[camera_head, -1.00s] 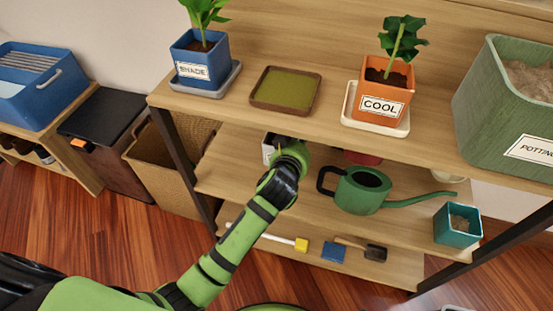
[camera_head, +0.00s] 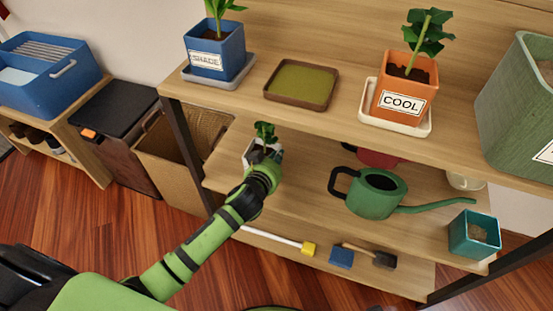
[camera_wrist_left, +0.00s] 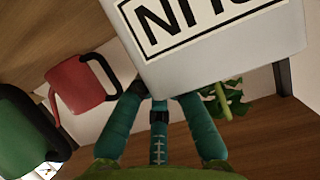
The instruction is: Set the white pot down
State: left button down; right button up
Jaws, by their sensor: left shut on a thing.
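The white pot (camera_head: 247,150) shows in the head view with a green plant (camera_head: 265,131) in it. It is roughly upright, at the left end of the middle shelf (camera_head: 300,182), near the front edge. My left gripper (camera_head: 266,160) is shut on it and hides much of it. In the left wrist view the white pot (camera_wrist_left: 225,40) fills the top, its dark-lettered label partly cut off, with my left gripper's fingers (camera_wrist_left: 160,98) against it. I cannot tell whether its base touches the shelf. My right gripper is not in view.
The top shelf holds a blue SHADE pot (camera_head: 208,58), an empty brown tray (camera_head: 301,84) and an orange COOL pot (camera_head: 405,88). A green watering can (camera_head: 376,195) and a red can (camera_wrist_left: 80,85) stand right of my gripper. A wicker basket (camera_head: 180,165) is at left.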

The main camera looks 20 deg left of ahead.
pick_arm(q)
jog(key=c, duration=1.3)
grip_release()
jog(key=shift+s+r, duration=0.1)
jog(key=shift+s, duration=0.15)
jog(key=p+v, duration=0.3)
jog(key=v, duration=0.8)
jog(key=s+a+f+g, duration=0.1)
jog(key=s+f+g, duration=0.2)
jog(key=s+f, duration=0.4)
jog(key=s+f+m+g, duration=0.1)
jog(key=s+f+g, duration=0.3)
jog(key=s+f, duration=0.3)
jog(key=s+a+f+g, duration=0.1)
jog(key=s+f+g, duration=0.3)
jog(key=f, duration=1.1)
jog(key=shift+s+a+f+m, duration=0.15)
jog(key=shift+s+m, duration=0.05)
jog(key=shift+s, duration=0.65)
jog(key=shift+s+a+f+m, duration=0.15)
jog(key=shift+s+m, duration=0.05)
jog(key=shift+s, duration=0.65)
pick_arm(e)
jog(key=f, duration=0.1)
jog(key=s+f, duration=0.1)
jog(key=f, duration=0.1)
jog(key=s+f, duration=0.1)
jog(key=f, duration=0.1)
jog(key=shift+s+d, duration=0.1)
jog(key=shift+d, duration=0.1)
